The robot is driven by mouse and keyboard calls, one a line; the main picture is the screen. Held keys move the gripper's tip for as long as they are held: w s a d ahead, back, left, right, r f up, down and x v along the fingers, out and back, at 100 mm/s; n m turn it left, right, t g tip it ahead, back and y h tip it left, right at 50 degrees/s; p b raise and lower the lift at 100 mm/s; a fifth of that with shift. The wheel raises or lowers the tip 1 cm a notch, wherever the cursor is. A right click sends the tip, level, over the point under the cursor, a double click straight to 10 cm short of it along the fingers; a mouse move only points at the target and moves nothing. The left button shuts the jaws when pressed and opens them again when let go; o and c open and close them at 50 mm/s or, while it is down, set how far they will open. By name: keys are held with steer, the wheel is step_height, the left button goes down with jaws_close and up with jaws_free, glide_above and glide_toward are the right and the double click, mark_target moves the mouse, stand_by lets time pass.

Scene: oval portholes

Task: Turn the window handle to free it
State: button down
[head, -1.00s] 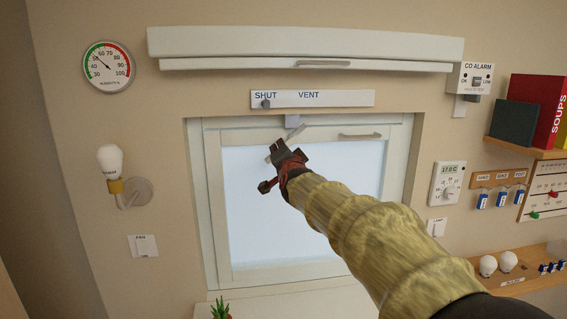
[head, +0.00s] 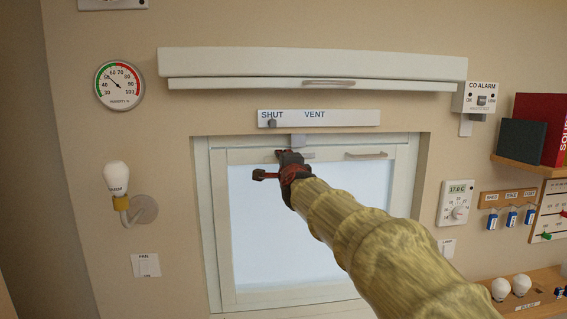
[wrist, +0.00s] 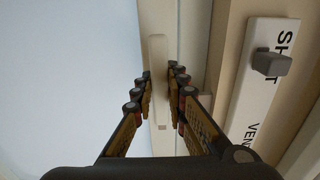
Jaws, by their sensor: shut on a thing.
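The window handle (wrist: 158,75) is a pale slim bar near the window's top edge. In the wrist view it runs between my fingers, roughly along the top rail of the sash. In the head view a short light piece of it (head: 307,155) shows just right of my gripper (head: 288,160), lying close to level; my gripper hides the rest. My gripper also shows in the wrist view (wrist: 161,78), shut on the handle from both sides. The window (head: 255,220) sits in its frame and looks closed.
Above the window is a SHUT/VENT strip (head: 340,118) with a grey slider knob (head: 272,123) at SHUT. A grey block (head: 298,140) sits at the frame top. A roller housing (head: 310,62) projects higher up. A lamp (head: 117,180) is on the left wall.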

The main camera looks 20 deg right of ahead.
stand_by(0.5)
steer(key=c, duration=1.8)
jaws_free()
steer(key=shift+o, duration=0.2)
steer(key=v, duration=1.2)
